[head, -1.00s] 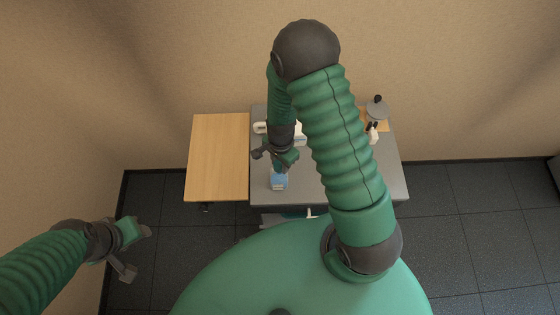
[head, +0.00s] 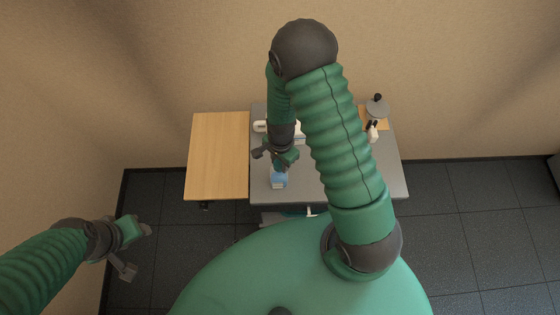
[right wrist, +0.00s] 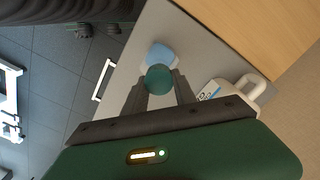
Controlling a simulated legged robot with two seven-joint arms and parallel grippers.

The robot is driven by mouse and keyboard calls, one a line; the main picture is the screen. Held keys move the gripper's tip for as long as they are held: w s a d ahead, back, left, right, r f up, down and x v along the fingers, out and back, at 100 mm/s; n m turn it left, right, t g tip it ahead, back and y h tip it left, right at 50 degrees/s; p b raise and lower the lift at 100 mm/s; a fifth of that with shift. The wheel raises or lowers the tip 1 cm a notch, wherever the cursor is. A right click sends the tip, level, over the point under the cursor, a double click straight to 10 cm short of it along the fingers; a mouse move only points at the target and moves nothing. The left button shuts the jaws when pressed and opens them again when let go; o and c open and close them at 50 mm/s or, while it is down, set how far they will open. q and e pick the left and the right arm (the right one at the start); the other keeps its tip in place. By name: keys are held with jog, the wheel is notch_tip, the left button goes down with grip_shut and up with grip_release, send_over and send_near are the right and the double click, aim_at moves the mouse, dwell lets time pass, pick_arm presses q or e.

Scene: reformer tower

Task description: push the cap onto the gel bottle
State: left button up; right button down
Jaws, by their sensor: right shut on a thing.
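The gel bottle (head: 279,180) is light blue and stands near the front edge of the grey table; it also shows in the right wrist view (right wrist: 160,54). The cap (right wrist: 159,79) is a round teal piece between my right fingertips. My right gripper (head: 274,160) is shut on the cap, right at the top of the bottle. In the right wrist view the cap overlaps the near part of the bottle; whether they touch, I cannot tell. My left gripper (head: 136,250) is open and empty, out over the floor at the left, away from the table.
The grey table (head: 330,188) adjoins a wooden surface (head: 218,155), which is clear. At the table's right are a small white bottle with a dark top (head: 373,133) and a grey round-topped item (head: 377,108).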

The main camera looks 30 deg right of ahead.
jog(key=shift+f+b, duration=0.75)
jog(key=shift+f, duration=0.25)
jog(key=c, duration=0.9)
grip_release()
jog(key=shift+r, duration=0.1)
jog(key=shift+r+p, duration=2.7)
jog(key=shift+r, duration=0.35)
jog(key=shift+f, duration=0.1)
